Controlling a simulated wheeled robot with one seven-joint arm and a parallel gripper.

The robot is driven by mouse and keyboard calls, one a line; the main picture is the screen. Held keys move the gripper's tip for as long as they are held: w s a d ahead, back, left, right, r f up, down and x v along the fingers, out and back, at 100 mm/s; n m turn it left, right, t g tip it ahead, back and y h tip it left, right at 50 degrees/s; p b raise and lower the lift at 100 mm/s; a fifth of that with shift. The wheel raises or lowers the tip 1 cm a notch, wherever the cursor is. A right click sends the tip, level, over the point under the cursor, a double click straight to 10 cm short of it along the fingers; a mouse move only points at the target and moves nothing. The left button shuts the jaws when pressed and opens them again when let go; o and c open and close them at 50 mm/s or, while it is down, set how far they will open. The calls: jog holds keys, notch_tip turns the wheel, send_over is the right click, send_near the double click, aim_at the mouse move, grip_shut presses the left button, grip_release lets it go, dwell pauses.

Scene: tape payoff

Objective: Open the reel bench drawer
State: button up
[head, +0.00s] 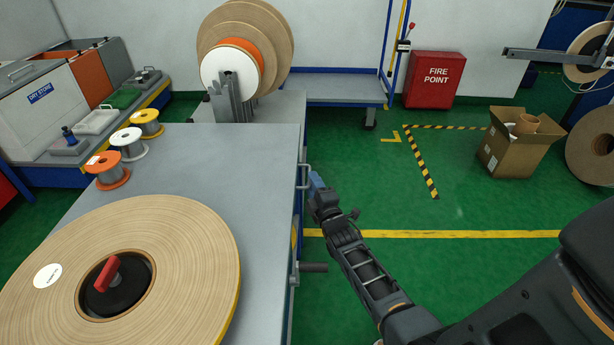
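The reel bench (265,170) has a grey top and fills the left middle of the head view. A metal pull handle (303,175) sticks out from its right side, just below the top. The drawer front is seen nearly edge-on, so I cannot tell whether the drawer stands out at all. My gripper (312,182) is at the right side of the bench, close beside the handle. Its fingertips are small and partly hidden, so I cannot tell whether they touch or enclose the handle.
A large tape reel (190,255) with a red knob (107,273) lies on the bench. Small spools (128,143) stand behind it. Green floor is free to the right, before a cardboard box (512,150) and red cabinet (436,80).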

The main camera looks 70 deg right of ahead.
jog(key=shift+x, duration=1.85)
jog(key=shift+c, duration=0.4)
grip_shut()
